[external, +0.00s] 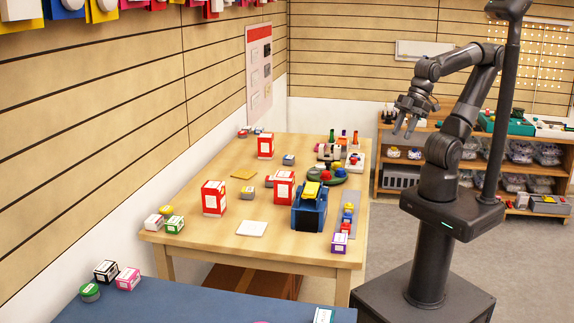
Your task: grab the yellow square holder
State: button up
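A flat, yellow, roughly square piece (244,173) lies on the wooden table, left of centre. A second yellow, boxy piece (310,190) sits on top of a blue device (309,213) near the table's right side. I cannot tell for sure which of them is the yellow square holder. My gripper (404,130) hangs in the air beyond the table's right edge, higher than the tabletop and apart from both yellow pieces. Its fingers point down and are spread, with nothing between them.
The wooden table (278,258) also bears red-and-white boxes (214,198), a white square (251,229), a green round tray (334,179) and a strip of small coloured items (345,222). A blue table (200,309) is in front. Shelves (400,172) stand behind my arm.

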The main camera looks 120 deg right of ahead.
dwell(0.4)
jog(key=o, duration=0.6)
jog(key=shift+c, duration=0.2)
jog(key=m+g, duration=0.5)
jog(key=g, duration=0.1)
send_near(349, 203)
jog(key=s, duration=0.1)
jog(key=f, duration=0.4)
jog(key=shift+s+d+f, duration=0.15)
jog(key=shift+d+f, duration=0.2)
jog(key=shift+d, duration=0.05)
jog(key=shift+w+a+f, duration=0.15)
jog(key=shift+f, duration=1.25)
jog(key=shift+w+a+f, duration=0.1)
jog(key=shift+w+f, duration=0.1)
jog(key=shift+f, duration=1.2)
